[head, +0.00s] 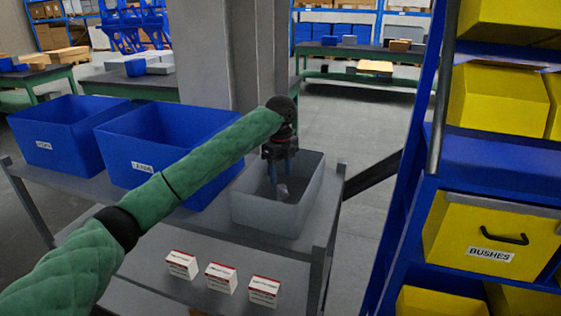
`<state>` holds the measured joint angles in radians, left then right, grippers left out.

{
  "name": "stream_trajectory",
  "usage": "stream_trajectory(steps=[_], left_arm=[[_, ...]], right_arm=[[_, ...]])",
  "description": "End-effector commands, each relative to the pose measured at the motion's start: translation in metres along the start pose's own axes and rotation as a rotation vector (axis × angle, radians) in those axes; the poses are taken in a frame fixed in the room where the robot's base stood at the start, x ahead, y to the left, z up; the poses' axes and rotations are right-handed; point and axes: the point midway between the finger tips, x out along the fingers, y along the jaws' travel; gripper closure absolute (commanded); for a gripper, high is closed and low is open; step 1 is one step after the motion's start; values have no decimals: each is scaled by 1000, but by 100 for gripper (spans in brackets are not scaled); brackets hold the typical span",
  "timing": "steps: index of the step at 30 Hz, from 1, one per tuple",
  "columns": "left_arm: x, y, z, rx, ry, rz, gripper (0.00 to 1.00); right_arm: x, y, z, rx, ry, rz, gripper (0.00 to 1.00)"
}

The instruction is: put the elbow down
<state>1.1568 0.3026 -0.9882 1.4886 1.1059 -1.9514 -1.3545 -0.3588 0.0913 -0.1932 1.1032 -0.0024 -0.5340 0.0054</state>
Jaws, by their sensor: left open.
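My left gripper (279,176) points down inside the grey open bin (262,209) on the grey cart. A small light grey piece (282,192), which may be the elbow, shows at the fingertips in the bin. It is too small to make out its shape, or whether it touches the fingers or the bin floor. The green padded sleeve of my left arm crosses the view from the lower left. My right gripper is not in view.
Two blue bins (69,133) stand left of the grey bin on the cart (200,222). Several small white and red boxes (221,277) sit on a lower level in front. A blue rack with yellow bins (489,232) stands close on the right. A grey column rises behind.

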Motion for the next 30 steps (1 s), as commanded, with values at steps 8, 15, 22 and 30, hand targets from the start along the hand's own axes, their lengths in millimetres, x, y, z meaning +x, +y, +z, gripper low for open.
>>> stream_trajectory(steps=[8, 15, 22, 30], left_arm=[[-36, 0, 0, -1, -1, -2, 51], [-57, 0, 0, 0, -1, -1, 51], [-62, 0, 0, 0, 0, 0, 51], [-62, 0, 0, 0, 0, 0, 51]], right_arm=[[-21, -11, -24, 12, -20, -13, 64], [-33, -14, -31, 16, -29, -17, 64], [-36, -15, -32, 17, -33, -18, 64], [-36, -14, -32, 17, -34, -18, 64]])
